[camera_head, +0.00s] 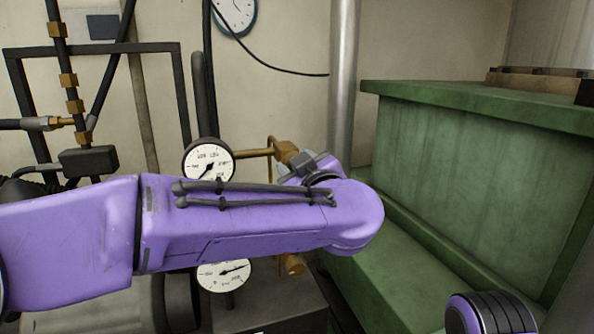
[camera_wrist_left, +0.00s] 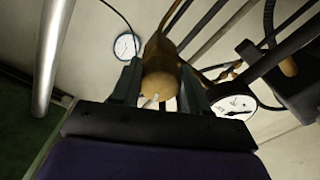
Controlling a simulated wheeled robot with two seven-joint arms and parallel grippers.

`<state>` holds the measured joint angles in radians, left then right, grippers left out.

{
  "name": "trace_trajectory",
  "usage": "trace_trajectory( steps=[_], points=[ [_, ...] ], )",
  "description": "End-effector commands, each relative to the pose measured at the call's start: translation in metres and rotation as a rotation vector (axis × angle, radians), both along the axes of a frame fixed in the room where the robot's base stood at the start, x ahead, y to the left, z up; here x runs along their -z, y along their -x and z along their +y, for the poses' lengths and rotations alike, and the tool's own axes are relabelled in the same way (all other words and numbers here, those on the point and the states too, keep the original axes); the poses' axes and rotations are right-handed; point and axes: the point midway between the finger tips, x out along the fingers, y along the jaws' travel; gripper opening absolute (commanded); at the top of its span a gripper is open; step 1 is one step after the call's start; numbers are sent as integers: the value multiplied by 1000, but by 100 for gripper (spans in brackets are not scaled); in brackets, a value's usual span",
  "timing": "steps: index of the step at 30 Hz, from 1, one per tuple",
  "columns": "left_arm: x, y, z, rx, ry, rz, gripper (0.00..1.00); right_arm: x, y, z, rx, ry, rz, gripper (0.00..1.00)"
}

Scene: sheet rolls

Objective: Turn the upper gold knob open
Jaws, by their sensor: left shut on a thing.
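The upper gold knob (camera_head: 285,150) sits at the end of a gold pipe to the right of the upper white gauge (camera_head: 208,160). My left arm reaches across from the left, and my left gripper (camera_head: 307,164) is at the knob, partly hidden behind the wrist. In the left wrist view the round end of the gold knob (camera_wrist_left: 160,83) is between the two dark fingers of the left gripper (camera_wrist_left: 161,92), which are shut on it. How far the knob is turned cannot be told. My right gripper is not in view.
A lower gold knob (camera_head: 291,265) and a lower gauge (camera_head: 223,274) show below my arm. A green metal cabinet (camera_head: 470,170) stands at the right. A grey vertical pipe (camera_head: 342,80) rises behind the gripper. Dark pipes and frames fill the left.

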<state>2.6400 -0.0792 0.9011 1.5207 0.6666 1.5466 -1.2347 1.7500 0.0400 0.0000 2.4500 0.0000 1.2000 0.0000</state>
Motion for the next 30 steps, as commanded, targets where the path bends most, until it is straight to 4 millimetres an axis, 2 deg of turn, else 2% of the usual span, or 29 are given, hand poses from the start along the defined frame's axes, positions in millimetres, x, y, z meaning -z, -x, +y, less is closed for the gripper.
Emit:
trace_trajectory(
  steps=[5,30],
  points=[
    [5,0,0,0,159,-49,14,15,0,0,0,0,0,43],
    [3,-1,-1,3,904,-292,14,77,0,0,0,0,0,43]
  ],
)
